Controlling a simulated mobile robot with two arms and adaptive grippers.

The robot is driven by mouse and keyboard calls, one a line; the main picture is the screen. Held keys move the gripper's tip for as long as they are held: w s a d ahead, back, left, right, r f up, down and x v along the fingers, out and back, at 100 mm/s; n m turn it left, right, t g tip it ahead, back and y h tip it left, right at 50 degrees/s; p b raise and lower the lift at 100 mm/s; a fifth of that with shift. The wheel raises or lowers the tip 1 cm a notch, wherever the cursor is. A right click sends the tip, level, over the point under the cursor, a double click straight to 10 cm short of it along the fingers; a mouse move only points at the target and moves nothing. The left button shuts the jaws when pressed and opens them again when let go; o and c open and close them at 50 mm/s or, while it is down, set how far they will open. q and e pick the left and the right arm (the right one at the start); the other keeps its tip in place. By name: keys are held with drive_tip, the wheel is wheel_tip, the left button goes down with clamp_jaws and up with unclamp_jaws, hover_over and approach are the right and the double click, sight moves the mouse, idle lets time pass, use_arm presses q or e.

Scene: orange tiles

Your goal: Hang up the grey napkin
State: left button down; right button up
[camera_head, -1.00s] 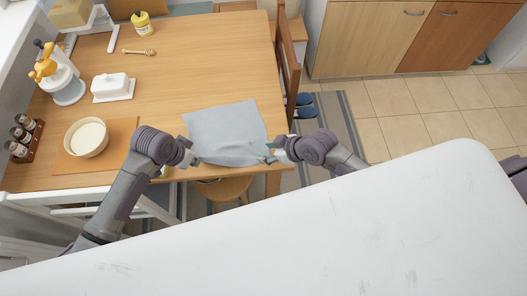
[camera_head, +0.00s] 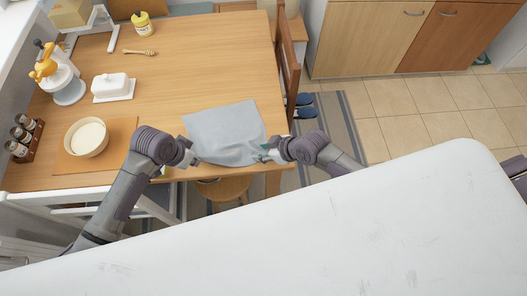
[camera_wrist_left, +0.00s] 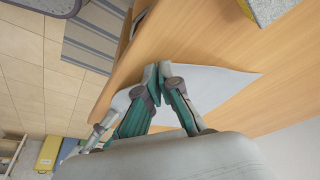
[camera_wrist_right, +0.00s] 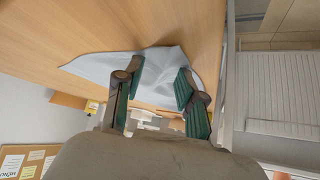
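The grey napkin (camera_head: 224,130) lies on the near edge of the wooden table, with soft folds along its near side. My left gripper (camera_head: 194,160) is at the napkin's near left corner. In the left wrist view its fingertips (camera_wrist_left: 157,72) are together on the napkin (camera_wrist_left: 205,88). My right gripper (camera_head: 265,154) is at the napkin's near right corner. In the right wrist view its fingers (camera_wrist_right: 159,70) are spread apart, with the napkin (camera_wrist_right: 95,69) between and beyond them. I cannot tell whether they touch the cloth.
The wooden table (camera_head: 200,60) is clear behind the napkin. A bowl (camera_head: 86,138) on a board, a butter dish (camera_head: 112,86), a juicer (camera_head: 62,78) and spice jars stand at the left. A stool (camera_head: 222,188) is under the near edge, and a chair (camera_head: 289,65) is at the right.

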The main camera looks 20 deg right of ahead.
drive_tip(key=shift+s+f, duration=0.25)
drive_tip(key=shift+f, duration=0.05)
clamp_jaws()
drive_tip(key=shift+s+d+f, duration=0.1)
drive_tip(key=shift+s, duration=0.05)
idle(1.0)
drive_tip(key=shift+w+r, duration=0.15)
drive_tip(key=shift+r, duration=1.25)
drive_tip(key=shift+w+r, duration=0.15)
drive_tip(key=shift+r, duration=1.2)
